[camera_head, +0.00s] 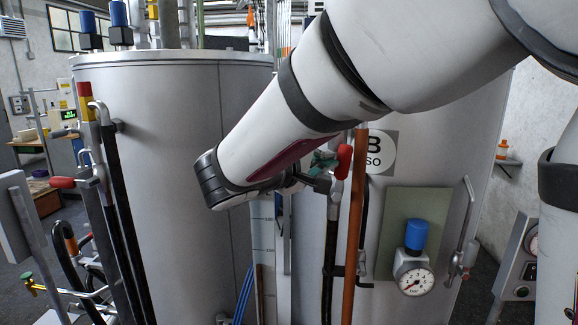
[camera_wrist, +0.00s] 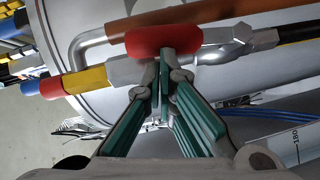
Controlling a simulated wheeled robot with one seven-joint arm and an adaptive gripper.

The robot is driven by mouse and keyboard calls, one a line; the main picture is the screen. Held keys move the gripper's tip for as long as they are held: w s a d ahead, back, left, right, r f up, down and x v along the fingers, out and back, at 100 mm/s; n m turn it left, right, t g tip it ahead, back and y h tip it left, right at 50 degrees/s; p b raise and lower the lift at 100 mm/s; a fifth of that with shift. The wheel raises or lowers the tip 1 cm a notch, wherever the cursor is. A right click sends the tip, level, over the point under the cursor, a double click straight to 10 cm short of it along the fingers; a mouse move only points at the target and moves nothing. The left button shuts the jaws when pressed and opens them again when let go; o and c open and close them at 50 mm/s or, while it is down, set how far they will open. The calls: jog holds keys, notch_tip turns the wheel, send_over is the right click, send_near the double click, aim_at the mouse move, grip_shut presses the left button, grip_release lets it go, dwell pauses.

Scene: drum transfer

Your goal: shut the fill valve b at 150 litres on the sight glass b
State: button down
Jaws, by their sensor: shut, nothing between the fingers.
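The red handle of a valve (camera_head: 343,162) sits at the top of the orange-brown pipe in front of the drum marked B (camera_head: 440,150). It also shows in the wrist view (camera_wrist: 150,41), lying along the pipe fittings. My gripper (camera_head: 326,163) has green fingers and is shut and empty, its tips at the handle. In the wrist view the tips (camera_wrist: 166,62) overlap the handle's lower edge; I cannot tell whether they touch. A pale scale strip (camera_head: 263,245), seemingly the sight glass, stands left of the valve. My arm hides its top, and its level is not readable.
Another large drum (camera_head: 170,150) fills the left, with a red-handled valve (camera_head: 63,182). The orange-brown pipe (camera_head: 355,230) runs down below the handle. A pressure gauge (camera_head: 414,280) with a blue cap stands right of it. Blue hoses (camera_head: 243,295) hang between the drums.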

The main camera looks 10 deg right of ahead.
aim_at(340, 157)
jog(key=d+m+y+b, duration=0.2)
jog(key=d, duration=0.1)
jog(key=shift+s+r+b, duration=0.2)
jog(key=shift+s+b, duration=0.1)
jog(key=shift+s, duration=0.05)
jog(key=s+d+f+m+y+b, duration=0.2)
jog(key=d+f+m+y+b, duration=0.2)
jog(key=d+m+y+b, duration=0.2)
jog(key=shift+s+d+f+m+y+b, duration=0.35)
jog(key=shift+s+d+y+b, duration=0.1)
jog(key=shift+d, duration=0.45)
